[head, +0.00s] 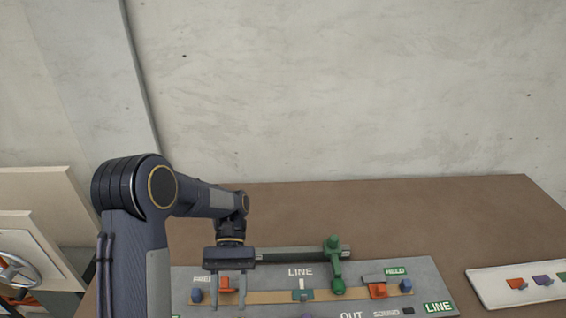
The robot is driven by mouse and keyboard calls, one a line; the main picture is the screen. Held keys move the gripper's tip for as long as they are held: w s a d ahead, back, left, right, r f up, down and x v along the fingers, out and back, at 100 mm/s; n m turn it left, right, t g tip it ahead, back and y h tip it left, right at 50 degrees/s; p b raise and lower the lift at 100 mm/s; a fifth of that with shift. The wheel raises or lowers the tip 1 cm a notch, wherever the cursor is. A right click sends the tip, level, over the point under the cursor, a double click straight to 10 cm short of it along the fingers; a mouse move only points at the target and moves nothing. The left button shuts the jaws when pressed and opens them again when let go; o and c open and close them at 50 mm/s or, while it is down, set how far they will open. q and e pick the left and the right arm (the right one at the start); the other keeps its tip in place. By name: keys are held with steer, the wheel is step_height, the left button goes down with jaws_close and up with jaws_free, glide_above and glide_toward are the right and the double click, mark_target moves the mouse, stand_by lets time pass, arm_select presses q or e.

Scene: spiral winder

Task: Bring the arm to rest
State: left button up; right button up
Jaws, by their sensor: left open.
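A green upright arm (335,267) with rounded ends stands on the grey panel, in front of a dark horizontal bar (290,254). Its lower end is right of the middle of a tan strip. My left gripper (228,303) points down over the left part of the panel, left of the green arm and apart from it. Its two fingers are spread, with nothing clearly held between them. An orange block (224,283) shows behind the fingers; I cannot tell whether they touch it. My right gripper is out of view.
The grey panel (425,273) carries printed words, a teal marker (302,295), blue blocks and a right orange block (377,291). A white tray (480,287) with coloured pieces lies right. A handwheel (17,271) is far left. The brown table (440,215) is clear behind.

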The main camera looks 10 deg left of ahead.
arm_select(q)
steer(key=s+a+r+m+t+h, duration=0.1)
steer(key=s+r+t, duration=0.8)
steer(key=t, duration=0.9)
steer(key=shift+s+a+r, duration=0.2)
steer(key=shift+s+a, duration=0.1)
steer(key=shift+s, duration=0.15)
stand_by(0.7)
